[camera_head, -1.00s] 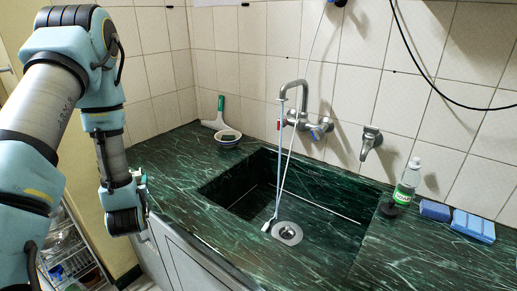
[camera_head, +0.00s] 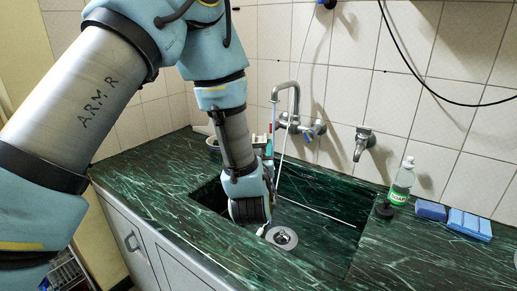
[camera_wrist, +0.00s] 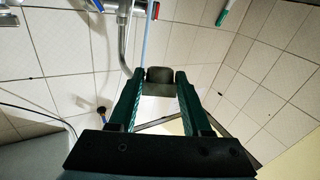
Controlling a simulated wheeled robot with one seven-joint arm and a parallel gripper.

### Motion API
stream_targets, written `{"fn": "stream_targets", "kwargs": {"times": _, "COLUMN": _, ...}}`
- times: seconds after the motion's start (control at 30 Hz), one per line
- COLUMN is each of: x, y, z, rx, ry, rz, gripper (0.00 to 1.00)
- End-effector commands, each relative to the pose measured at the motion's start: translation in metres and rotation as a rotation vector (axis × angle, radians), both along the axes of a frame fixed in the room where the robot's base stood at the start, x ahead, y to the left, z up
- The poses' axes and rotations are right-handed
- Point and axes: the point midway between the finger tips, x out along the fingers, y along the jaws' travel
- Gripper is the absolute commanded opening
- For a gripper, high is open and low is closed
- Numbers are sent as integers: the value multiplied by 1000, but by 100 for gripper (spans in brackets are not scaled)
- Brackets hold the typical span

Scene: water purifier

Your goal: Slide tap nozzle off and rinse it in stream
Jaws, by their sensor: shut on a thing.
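The tap (camera_head: 288,108), a metal gooseneck on the tiled wall, stands behind the sink. Its spout also shows at the upper left of the wrist view (camera_wrist: 125,38). A thin light-blue line hangs below the spout; I cannot tell whether it is water or a tube. My gripper (camera_wrist: 158,82) has two green fingers, shut on a small dark grey piece (camera_wrist: 158,75) at their tips. I cannot tell whether this piece is the nozzle. The held piece is apart from the spout in the wrist view. In the head view my wrist mostly hides the gripper, over the sink's left part.
The dark green sink (camera_head: 325,236) has a round drain (camera_head: 282,237). A thin white hose hangs from the wall into it. A second tap (camera_head: 363,142), a soap bottle (camera_head: 402,182), a dark blue sponge (camera_head: 430,210) and a light blue sponge (camera_head: 469,224) are at the right.

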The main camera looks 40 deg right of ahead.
Motion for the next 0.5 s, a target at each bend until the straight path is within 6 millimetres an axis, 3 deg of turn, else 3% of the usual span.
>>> {"fn": "stream_targets", "kwargs": {"times": 0.5, "x": 23, "y": -35, "z": -10, "rx": -1, "ry": 1, "rz": 2, "gripper": 0}}
